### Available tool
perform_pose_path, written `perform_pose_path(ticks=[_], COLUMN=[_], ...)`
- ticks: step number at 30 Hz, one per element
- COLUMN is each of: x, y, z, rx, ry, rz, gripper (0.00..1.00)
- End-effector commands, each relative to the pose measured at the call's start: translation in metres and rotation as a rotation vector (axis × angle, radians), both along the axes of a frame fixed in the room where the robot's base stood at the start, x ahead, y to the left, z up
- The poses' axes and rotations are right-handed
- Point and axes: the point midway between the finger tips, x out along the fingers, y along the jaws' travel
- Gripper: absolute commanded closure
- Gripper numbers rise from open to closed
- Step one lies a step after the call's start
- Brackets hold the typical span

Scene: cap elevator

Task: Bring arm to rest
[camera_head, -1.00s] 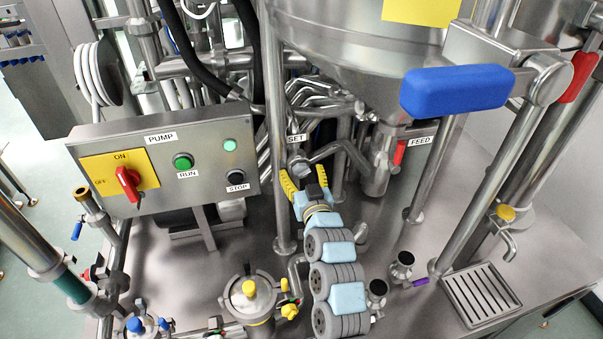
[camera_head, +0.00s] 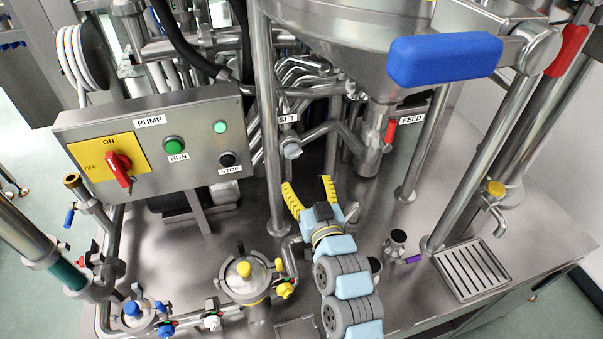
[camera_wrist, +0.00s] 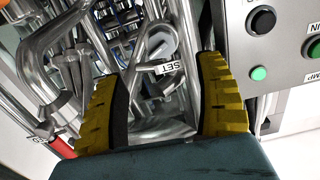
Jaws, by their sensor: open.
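My gripper (camera_head: 308,197) is in the middle of the head view, in front of the machine's pipes, with its two yellow fingers spread apart. In the wrist view my gripper (camera_wrist: 163,105) shows both yellow fingers wide apart with nothing held between them. Beyond the fingers is the pipework with the SET label (camera_wrist: 164,69). My light blue and grey arm reaches up from the bottom edge of the head view. In the head view, the SET label (camera_head: 288,118) and the round-ended fitting (camera_head: 292,150) below it are behind the gripper, clear of the fingers.
The PUMP box (camera_head: 150,150) stands left of my gripper. A blue handle (camera_head: 445,59) hangs over the upper right. A red FEED valve (camera_head: 390,131), a drain grate (camera_head: 472,270) and a yellow-topped vessel (camera_head: 245,272) are nearby. Bare steel deck (camera_head: 530,215) lies at right.

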Motion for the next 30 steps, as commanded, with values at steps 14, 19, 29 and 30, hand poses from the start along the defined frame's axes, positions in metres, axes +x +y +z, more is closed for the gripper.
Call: perform_pose_path(ticks=[14, 19, 29, 30], x=[-0.013, -0.013, -0.009, -0.008], y=[-0.003, -0.003, -0.017, -0.022], z=[0.001, 0.001, -0.001, -0.002], rx=[0.000, 0.000, 0.054, 0.069], ry=[0.000, 0.000, -0.065, -0.088], rz=[0.001, 0.001, -0.061, -0.084], gripper=[0.29, 0.29, 0.29, 0.29])
